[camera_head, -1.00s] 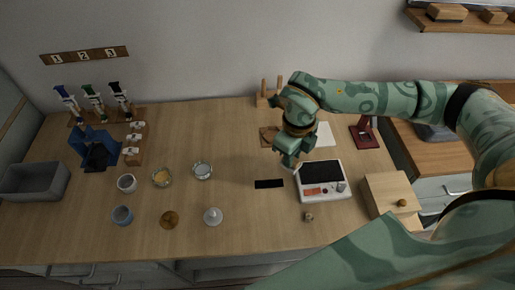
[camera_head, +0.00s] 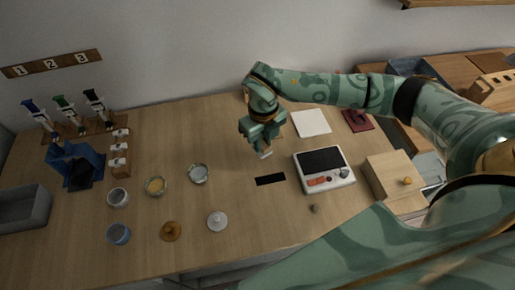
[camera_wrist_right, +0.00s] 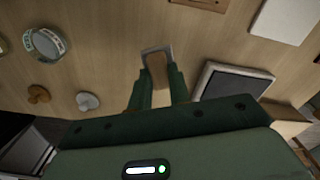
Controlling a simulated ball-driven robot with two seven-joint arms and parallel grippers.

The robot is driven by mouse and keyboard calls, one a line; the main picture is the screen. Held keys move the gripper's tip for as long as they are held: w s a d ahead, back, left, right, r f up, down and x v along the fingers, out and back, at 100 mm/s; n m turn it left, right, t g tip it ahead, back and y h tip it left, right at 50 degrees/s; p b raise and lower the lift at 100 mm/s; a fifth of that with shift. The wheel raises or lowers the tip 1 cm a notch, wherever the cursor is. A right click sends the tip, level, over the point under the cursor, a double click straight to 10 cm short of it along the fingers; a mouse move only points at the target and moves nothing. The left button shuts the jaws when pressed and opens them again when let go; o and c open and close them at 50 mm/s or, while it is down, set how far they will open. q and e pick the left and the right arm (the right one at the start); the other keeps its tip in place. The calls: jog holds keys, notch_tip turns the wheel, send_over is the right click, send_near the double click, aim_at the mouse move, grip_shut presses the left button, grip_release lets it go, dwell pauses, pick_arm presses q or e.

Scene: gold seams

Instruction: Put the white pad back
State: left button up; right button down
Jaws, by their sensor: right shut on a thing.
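My right gripper (camera_head: 262,146) is above the table, left of the scale, pointing down. In the right wrist view, the fingers (camera_wrist_right: 158,88) are shut on a small block with a pale grey-white rim and a tan middle, which I take to be the white pad (camera_wrist_right: 148,50). Its whitish end (camera_head: 265,153) shows below the fingers in the head view. I cannot tell whether it touches the table. A flat white square sheet (camera_head: 311,123) lies behind the scale. A black strip (camera_head: 270,179) lies just in front of the gripper. My left gripper is out of view.
The white scale (camera_head: 325,170) and a wooden box (camera_head: 392,174) stand to the right. Bare table lies between the bowls and the strip.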

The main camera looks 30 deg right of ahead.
jog(key=w+f, duration=0.2)
jog(key=shift+f+b, duration=0.3)
jog(key=shift+b, duration=0.05)
jog(key=f+b, duration=0.1)
jog(key=f, duration=0.2)
jog(key=shift+w+d+f, duration=0.1)
jog(key=shift+w+f, duration=0.1)
jog(key=c, duration=1.3)
grip_release()
notch_tip(320, 180, up, 12)
jog(key=p, duration=0.3)
jog(key=shift+r, duration=0.1)
